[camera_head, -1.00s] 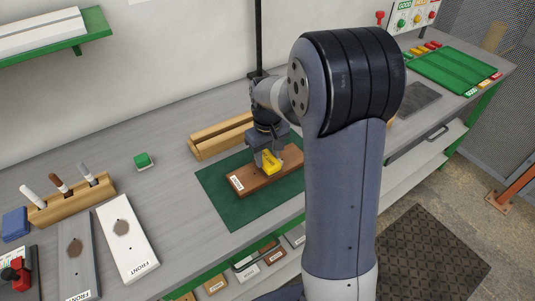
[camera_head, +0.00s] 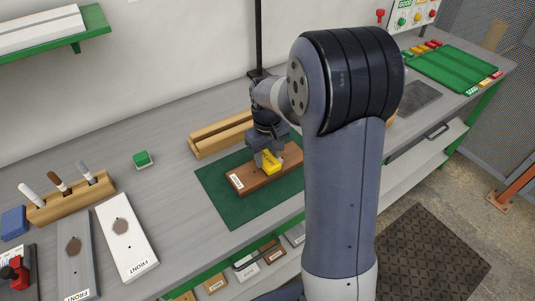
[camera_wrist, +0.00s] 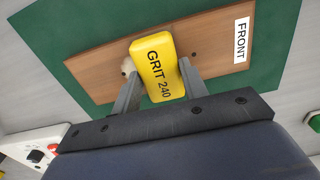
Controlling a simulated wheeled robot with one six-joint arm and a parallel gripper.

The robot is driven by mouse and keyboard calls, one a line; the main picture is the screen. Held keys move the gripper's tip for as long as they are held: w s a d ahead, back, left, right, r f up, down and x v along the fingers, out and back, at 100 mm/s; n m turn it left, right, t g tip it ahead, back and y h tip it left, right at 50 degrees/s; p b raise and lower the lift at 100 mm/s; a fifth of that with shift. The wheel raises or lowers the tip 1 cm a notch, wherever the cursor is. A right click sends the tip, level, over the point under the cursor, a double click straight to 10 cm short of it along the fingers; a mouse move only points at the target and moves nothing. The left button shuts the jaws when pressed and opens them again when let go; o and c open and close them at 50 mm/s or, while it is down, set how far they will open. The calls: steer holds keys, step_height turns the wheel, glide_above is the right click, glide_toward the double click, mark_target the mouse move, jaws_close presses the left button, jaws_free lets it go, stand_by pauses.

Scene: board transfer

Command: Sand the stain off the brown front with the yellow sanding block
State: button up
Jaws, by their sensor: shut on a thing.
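The brown front (camera_head: 248,181) lies flat on a green mat (camera_head: 216,194) on the bench, its white FRONT label at its left end in the head view. My gripper (camera_head: 264,158) is over its middle, pointing down, shut on the yellow sanding block (camera_head: 271,161). In the wrist view the block (camera_wrist: 155,66) reads GRIT 240 and sits between the two fingers (camera_wrist: 158,88), over the brown front (camera_wrist: 90,66). I cannot tell for sure whether it touches the wood. A pale stain (camera_wrist: 128,66) shows just left of the block, partly covered by it and a finger.
A wooden rail (camera_head: 222,134) stands behind the mat. Grey (camera_head: 76,268) and white (camera_head: 126,240) fronts with brown stains lie further left, near a tool rack (camera_head: 70,200). A green tray (camera_head: 455,70) is far right.

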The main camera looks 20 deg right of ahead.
steer(key=shift+d, duration=0.1)
